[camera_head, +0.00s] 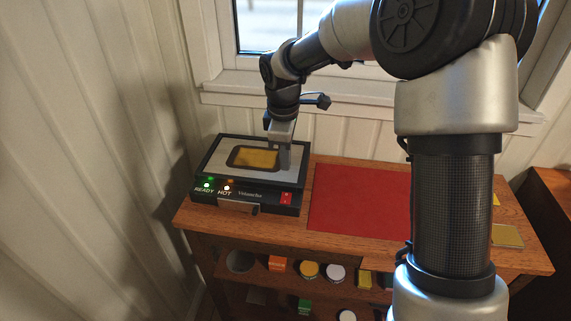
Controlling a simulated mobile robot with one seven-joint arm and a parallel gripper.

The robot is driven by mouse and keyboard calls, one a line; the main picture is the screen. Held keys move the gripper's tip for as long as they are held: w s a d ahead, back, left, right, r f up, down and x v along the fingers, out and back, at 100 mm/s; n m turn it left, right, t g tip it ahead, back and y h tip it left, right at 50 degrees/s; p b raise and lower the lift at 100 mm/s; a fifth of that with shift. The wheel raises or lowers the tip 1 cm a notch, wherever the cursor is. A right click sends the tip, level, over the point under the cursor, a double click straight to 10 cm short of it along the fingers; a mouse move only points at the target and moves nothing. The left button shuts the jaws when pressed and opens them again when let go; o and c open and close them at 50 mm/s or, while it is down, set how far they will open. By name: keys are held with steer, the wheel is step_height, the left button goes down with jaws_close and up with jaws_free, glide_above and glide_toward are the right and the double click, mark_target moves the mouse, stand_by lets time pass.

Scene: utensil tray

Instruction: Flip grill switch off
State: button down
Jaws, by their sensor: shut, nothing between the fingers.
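The grill (215,160) is a black and silver box at the left end of the wooden table. A yellow slab shows in the window on its top. On its front are a green light above READY and a lit light above HOT. The red grill switch (286,197) is at the right of the front panel; its position is too small to read. My gripper (283,168) points down over the right part of the grill, behind and above the switch. It is shut and holds nothing. I cannot tell whether it touches the grill.
A red mat (357,199) lies right of the grill. My arm hides part of the table's right side, where yellowish slabs (507,236) lie. A shelf below holds several jars and boxes. The window (270,25) and wall are close behind.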

glide_above(287, 195)
steer(key=f, duration=1)
steer(key=shift+s+a, duration=0.15)
steer(key=shift+s, duration=0.2)
steer(key=shift+w+f, duration=0.15)
steer(key=shift+f, duration=0.65)
steer(key=shift+w+f, duration=0.1)
steer(key=shift+f, duration=0.15)
steer(key=shift+s, duration=0.2)
steer(key=shift+s+f+b, duration=0.1)
steer(key=shift+s+b, duration=0.2)
steer(key=shift+s, duration=0.05)
steer(key=shift+s+a, duration=0.1)
steer(key=shift+s, duration=0.3)
